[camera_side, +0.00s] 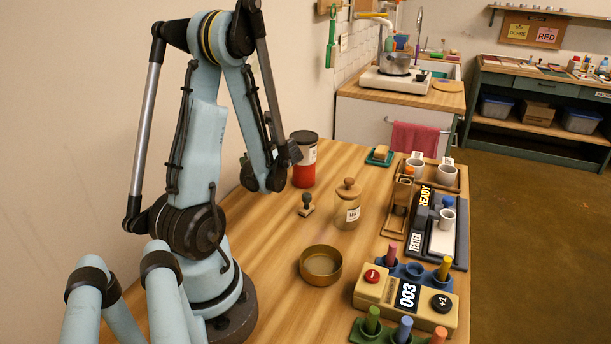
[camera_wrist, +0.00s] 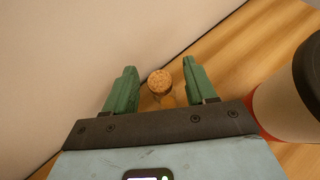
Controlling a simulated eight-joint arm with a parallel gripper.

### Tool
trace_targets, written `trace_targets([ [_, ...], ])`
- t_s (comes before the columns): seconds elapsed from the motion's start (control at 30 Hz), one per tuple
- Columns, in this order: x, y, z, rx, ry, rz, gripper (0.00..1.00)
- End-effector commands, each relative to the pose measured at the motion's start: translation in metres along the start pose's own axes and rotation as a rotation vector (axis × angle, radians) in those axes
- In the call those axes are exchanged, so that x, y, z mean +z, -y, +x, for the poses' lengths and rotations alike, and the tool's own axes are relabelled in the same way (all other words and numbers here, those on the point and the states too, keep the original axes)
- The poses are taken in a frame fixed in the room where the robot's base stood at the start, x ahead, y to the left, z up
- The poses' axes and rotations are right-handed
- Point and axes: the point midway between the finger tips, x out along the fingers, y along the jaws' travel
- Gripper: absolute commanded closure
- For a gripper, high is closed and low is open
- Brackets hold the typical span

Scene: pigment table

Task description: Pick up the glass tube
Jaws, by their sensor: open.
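A corked tube, seen nearly end-on, shows in the wrist view with its round cork top (camera_wrist: 160,77) and a short amber, clear-looking part (camera_wrist: 167,98) below. I take it as the glass tube; its lower part is hidden by my gripper's dark bar. My gripper (camera_wrist: 159,66) is open, with one green finger left of the cork and one right of it. A gap shows on each side, so the fingers do not appear to touch it. In the side view my arm hides the tube and most of my gripper.
A red jar with a dark lid (camera_side: 303,160) stands close to the right of my gripper, also large in the wrist view (camera_wrist: 289,100). The wall (camera_wrist: 70,50) is close on the left. A stamp (camera_side: 307,205), glass jar (camera_side: 347,208) and brass bowl (camera_side: 321,265) stand nearer the front.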

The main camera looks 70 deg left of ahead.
Motion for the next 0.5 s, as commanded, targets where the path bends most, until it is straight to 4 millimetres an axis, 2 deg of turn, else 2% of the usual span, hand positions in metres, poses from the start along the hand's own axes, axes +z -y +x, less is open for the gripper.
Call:
trace_targets([
  [0.1, 0.001, 0.000, 0.014, 0.003, -0.002, -0.001, 0.44],
  [0.2, 0.001, 0.000, 0.019, 0.003, -0.002, -0.001, 0.44],
  [0.43, 0.001, 0.000, 0.020, 0.001, -0.002, 0.000, 0.44],
  [0.47, 0.001, 0.000, 0.020, 0.001, -0.002, 0.000, 0.46],
  [0.5, 0.001, 0.000, 0.020, 0.001, -0.002, 0.000, 0.52],
])
